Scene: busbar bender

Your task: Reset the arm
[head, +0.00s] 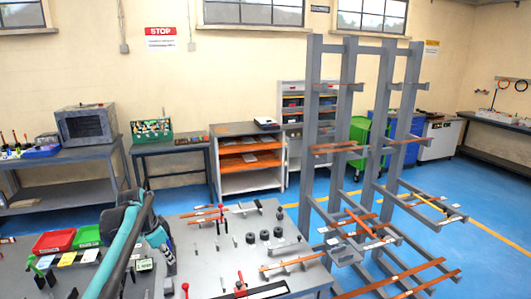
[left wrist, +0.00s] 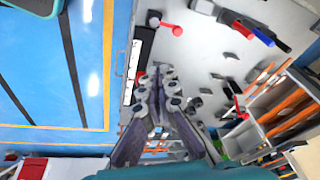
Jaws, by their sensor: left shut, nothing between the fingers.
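My left arm comes in from the lower left of the head view, with a teal and black link over the grey bench (head: 205,262). My left gripper (head: 168,262) hangs beside it above the bench, partly hidden by the arm. In the left wrist view the fingers of my left gripper (left wrist: 158,128) are together, with nothing between them. My right arm and right gripper are in neither view.
The bench holds copper bars, red-handled tools, dark round parts, and a red bin (head: 53,242) and a green bin (head: 87,236) at left. A tall grey rack (head: 312,120) with copper bars stands to the right. Blue floor (head: 480,200) is open at far right.

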